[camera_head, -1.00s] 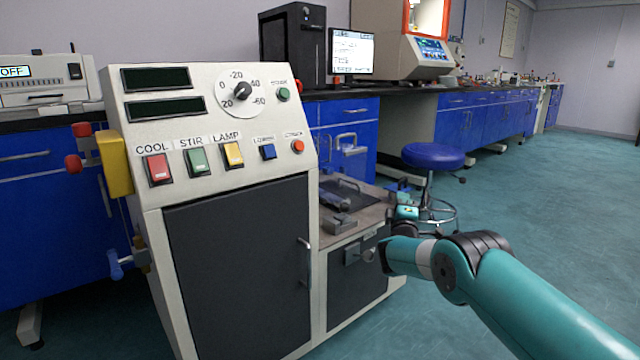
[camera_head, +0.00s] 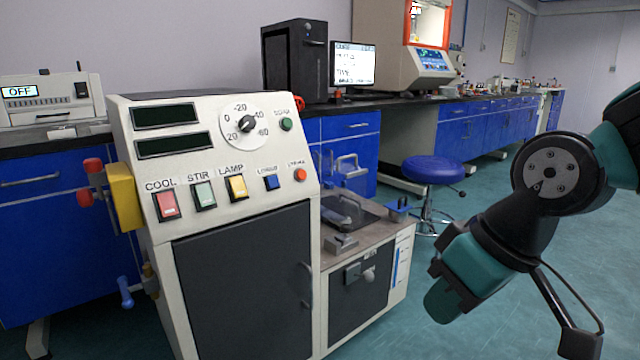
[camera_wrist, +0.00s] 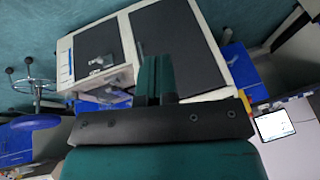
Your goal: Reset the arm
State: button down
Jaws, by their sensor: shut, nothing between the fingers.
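My gripper shows in the wrist view, where its two teal fingers (camera_wrist: 157,75) are together with nothing held between them. In the head view my arm is bent at the right, in front of the open floor, and I cannot make out the fingertips there. The control cabinet (camera_head: 240,270) stands left of my arm, with its COOL, STIR and LAMP switches and a dial (camera_head: 244,123). My arm appears apart from it. In the wrist view the scene is upside down, with the cabinet's dark panels beyond the fingers.
A low bench section (camera_head: 365,235) with a metal fixture adjoins the cabinet's right side. A blue stool (camera_head: 433,170) stands behind my arm. Blue lab benches (camera_head: 490,120) with a monitor (camera_head: 354,64) run along the wall. Open teal floor (camera_head: 590,220) lies at the right.

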jog(key=s+g, duration=0.2)
jog(key=s, duration=0.8)
notch_tip(320, 180, up, 38)
jog(key=p, duration=3.8)
jog(key=shift+w+d, duration=0.25)
jog(key=shift+d, duration=0.15)
